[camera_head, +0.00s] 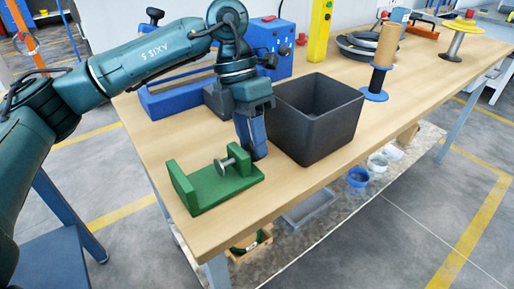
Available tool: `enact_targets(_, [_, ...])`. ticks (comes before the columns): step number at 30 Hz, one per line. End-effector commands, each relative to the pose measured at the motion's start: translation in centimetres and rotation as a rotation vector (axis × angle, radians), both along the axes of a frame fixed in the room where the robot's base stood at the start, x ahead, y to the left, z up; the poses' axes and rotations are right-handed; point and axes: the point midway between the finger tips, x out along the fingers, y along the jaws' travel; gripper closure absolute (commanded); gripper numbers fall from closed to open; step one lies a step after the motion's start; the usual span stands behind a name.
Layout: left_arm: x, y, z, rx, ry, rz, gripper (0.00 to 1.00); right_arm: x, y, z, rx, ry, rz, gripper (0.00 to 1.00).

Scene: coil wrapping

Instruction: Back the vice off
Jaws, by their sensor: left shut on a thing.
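The green vice (212,190) sits at the near left edge of the wooden table. It has two upright jaws, and a grey screw with a round pressing plate (223,164) shows between them. A clear gap lies between the plate and the left jaw, with nothing in it. My left gripper (257,153) points down just behind and right of the vice's right jaw, at the outer end of the screw. It is shut on the vice's handle there, which the blue fingers mostly hide. My right gripper is not in view.
A dark open bin (318,125) stands close to the right of my left gripper. A blue machine (270,45) is behind it. A spool on a blue stand (376,93) and a yellow-topped spool (455,42) stand farther right. The table front right of the vice is clear.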

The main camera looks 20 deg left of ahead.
Motion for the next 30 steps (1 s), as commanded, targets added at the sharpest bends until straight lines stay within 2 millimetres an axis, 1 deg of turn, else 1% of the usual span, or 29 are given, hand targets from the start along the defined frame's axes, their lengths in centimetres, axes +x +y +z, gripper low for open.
enact_targets(1, [-0.1,-0.2,0.1,0.046,-0.039,-0.005,0.81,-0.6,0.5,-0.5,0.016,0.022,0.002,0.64])
enact_targets(6, [-0.4,-0.6,0.0,0.219,-0.173,-0.005,0.81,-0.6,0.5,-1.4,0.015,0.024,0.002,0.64])
enact_targets(14, [-0.4,-0.5,0.1,0.242,-0.189,0.001,0.81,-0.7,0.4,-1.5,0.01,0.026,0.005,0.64])
enact_targets(16, [-0.6,-0.8,-0.2,0.292,-0.231,-0.006,0.81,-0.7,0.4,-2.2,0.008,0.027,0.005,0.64])
enact_targets(18, [-0.8,-1.1,-0.5,0.385,-0.305,-0.008,0.81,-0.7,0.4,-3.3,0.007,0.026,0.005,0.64])
enact_targets(21, [-0.9,-1.2,-0.3,0.476,-0.374,-0.002,0.81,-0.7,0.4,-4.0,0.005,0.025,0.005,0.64])
enact_targets(26, [-0.9,-1.1,0.0,0.493,-0.384,0.003,0.81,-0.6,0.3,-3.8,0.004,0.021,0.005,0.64])
enact_targets(30, [-1.0,-1.2,-0.2,0.516,-0.402,-0.001,0.81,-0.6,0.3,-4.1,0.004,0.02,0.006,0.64])
